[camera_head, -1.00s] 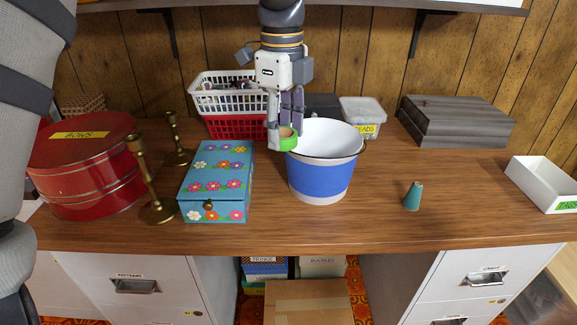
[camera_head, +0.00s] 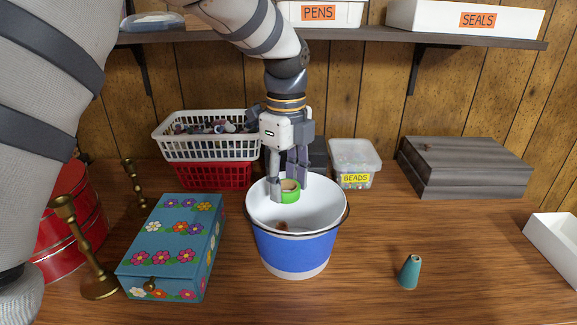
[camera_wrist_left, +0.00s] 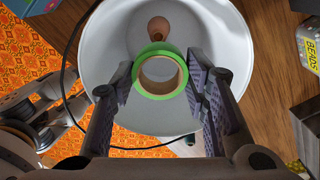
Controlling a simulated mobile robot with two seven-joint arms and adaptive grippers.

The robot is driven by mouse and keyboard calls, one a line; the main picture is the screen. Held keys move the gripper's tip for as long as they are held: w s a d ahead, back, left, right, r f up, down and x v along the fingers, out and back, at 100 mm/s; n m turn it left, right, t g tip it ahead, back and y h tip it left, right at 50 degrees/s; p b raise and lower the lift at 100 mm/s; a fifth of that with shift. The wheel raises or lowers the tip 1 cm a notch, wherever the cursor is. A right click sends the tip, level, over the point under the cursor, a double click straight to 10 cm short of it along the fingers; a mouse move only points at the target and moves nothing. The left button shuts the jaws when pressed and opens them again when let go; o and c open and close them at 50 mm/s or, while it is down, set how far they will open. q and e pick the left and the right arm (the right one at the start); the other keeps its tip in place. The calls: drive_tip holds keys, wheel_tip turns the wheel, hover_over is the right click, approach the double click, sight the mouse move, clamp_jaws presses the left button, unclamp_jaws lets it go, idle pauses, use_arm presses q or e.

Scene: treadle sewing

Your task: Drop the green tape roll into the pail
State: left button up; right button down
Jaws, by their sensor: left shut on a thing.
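The green tape roll (camera_head: 289,191) has a brown cardboard core. My left gripper (camera_head: 285,188) is shut on it and holds it over the mouth of the pail, inside the rim's outline. The tape roll also shows between the fingers in the left wrist view (camera_wrist_left: 160,72). The pail (camera_head: 296,249) is white inside with a blue band outside and stands upright on the table. A small brown object (camera_wrist_left: 158,28) lies inside the pail.
A blue flowered box (camera_head: 175,250) and brass candlesticks (camera_head: 85,245) stand left of the pail. Stacked baskets (camera_head: 207,148) and a beads tub (camera_head: 355,160) are behind. A teal cone (camera_head: 409,272) stands at right, with bare table around it.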

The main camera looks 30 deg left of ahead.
sight(286, 185)
use_arm(q)
drive_tip(key=o, duration=0.9)
drive_tip(key=shift+o, duration=0.2)
wheel_tip(286, 185, up, 12)
